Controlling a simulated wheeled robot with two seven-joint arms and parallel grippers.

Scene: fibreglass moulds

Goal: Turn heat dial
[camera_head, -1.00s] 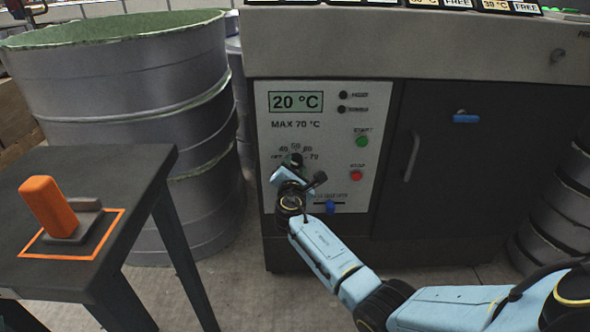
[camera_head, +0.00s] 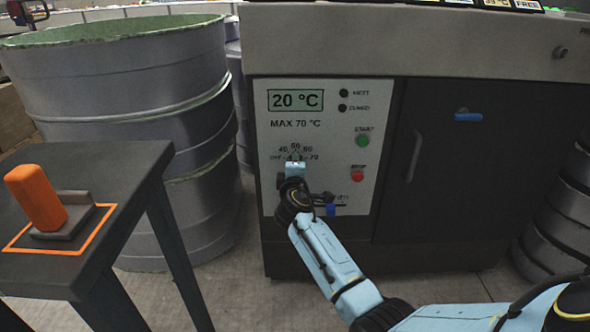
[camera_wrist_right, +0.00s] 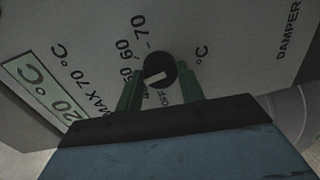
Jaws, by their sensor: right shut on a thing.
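The heat dial (camera_wrist_right: 160,70) is a dark round knob with a pale pointer mark, on the white control panel (camera_head: 345,140) of the dark cabinet. In the right wrist view the green fingers of my right gripper (camera_wrist_right: 160,85) stand on either side of the dial, shut on it. In the head view my right gripper (camera_head: 295,160) covers most of the dial, with the scale of 40, 50, 60 and 70 around it. The display (camera_head: 296,100) above reads 20 °C. My left gripper is not in view.
A green start button (camera_head: 363,141), a red stop button (camera_head: 358,176) and a blue damper slider (camera_head: 331,210) are on the panel near my right arm. A dark table (camera_head: 110,170) with an orange-handled tool (camera_head: 38,198) stands left. Large grey drums (camera_head: 120,90) stand behind it.

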